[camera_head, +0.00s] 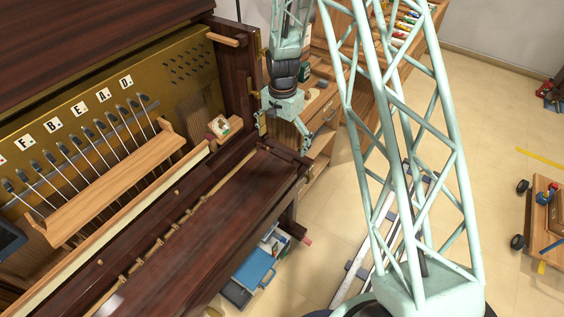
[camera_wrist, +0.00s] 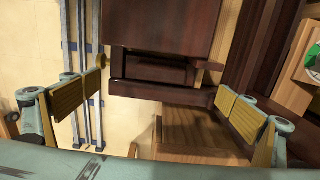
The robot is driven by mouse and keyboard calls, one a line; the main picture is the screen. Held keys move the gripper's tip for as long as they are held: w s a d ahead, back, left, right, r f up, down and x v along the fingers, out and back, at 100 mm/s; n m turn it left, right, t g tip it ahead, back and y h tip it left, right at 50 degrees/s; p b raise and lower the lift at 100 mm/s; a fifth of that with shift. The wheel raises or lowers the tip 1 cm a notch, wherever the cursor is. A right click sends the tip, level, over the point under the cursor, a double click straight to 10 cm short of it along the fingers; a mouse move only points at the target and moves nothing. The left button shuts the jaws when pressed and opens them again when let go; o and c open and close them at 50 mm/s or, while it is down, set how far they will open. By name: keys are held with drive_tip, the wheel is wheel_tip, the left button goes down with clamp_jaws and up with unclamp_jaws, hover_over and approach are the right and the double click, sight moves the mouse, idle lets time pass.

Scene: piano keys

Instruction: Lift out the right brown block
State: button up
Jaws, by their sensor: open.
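My gripper (camera_head: 284,128) is open and empty, above and beside the right end of the dark brown piano. In the wrist view its two yellow-padded fingers (camera_wrist: 160,110) stand wide apart. Between them shows the piano's right end, with a dark brown bar (camera_wrist: 155,93) and a recess behind it.
The piano's upright side post (camera_head: 241,80) stands left of my gripper. A light wooden rail (camera_head: 125,190) and several hammers lie further left. A small white-and-green item (camera_head: 219,126) sits near the post. A wooden cabinet (camera_head: 325,115) stands behind my gripper.

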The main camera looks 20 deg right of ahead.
sight(282, 155)
drive_tip(key=shift+f, duration=0.1)
drive_tip(key=shift+f, duration=1.05)
drive_tip(key=shift+f, duration=0.15)
drive_tip(key=shift+a+f+b, duration=0.1)
drive_tip(key=shift+f+b, duration=0.55)
drive_tip(key=shift+f, duration=1.8)
drive_tip(key=shift+c, duration=0.2)
drive_tip(key=c, duration=1.6)
drive_tip(key=shift+c, duration=1.1)
